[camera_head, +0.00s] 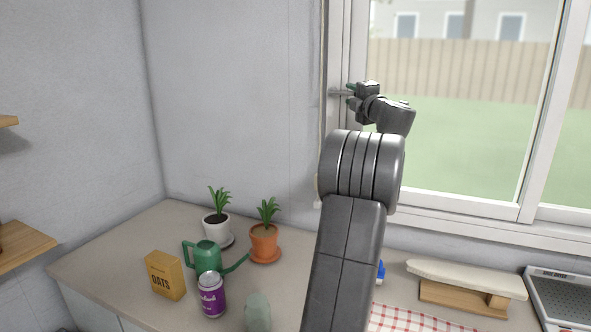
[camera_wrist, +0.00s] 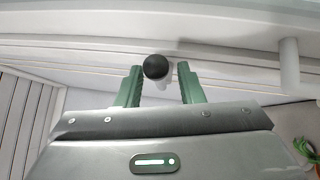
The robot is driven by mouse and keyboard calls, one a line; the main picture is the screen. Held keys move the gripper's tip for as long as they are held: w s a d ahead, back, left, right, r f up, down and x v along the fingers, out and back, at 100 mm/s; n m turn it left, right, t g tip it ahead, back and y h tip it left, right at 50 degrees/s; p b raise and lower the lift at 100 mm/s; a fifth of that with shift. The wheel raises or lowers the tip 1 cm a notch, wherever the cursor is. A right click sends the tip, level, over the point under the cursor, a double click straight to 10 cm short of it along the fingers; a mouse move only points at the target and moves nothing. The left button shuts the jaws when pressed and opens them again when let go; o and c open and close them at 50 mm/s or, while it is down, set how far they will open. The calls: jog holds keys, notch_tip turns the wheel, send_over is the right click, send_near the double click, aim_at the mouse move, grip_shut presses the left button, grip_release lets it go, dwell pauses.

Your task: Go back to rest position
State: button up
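My gripper (camera_head: 351,92) is raised in front of the window frame's left side in the head view, beside a small grey handle (camera_head: 338,93). In the wrist view my gripper (camera_wrist: 160,76) shows two green fingers standing apart. A dark round knob (camera_wrist: 155,66) on a pale stem appears between the fingertips, with gaps to both sides. I cannot tell how far beyond the tips it lies. Nothing is held.
The window (camera_head: 460,110) stands behind my arm. Below, the counter (camera_head: 120,250) bears a green watering can (camera_head: 207,256), oats box (camera_head: 164,275), purple can (camera_head: 211,297), white pot (camera_head: 217,229) and terracotta pot (camera_head: 264,243). A white bar (camera_wrist: 290,65) shows right in the wrist view.

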jog(key=shift+x, duration=0.95)
jog(key=shift+r+p, duration=0.3)
jog(key=shift+p, duration=0.3)
jog(key=shift+s+r+n+g+p, duration=0.2)
jog(key=shift+n+g+p, duration=0.1)
jog(key=shift+n+g, duration=0.15)
jog(key=shift+w+f, duration=0.1)
jog(key=shift+f, duration=0.05)
jog(key=shift+a, duration=0.15)
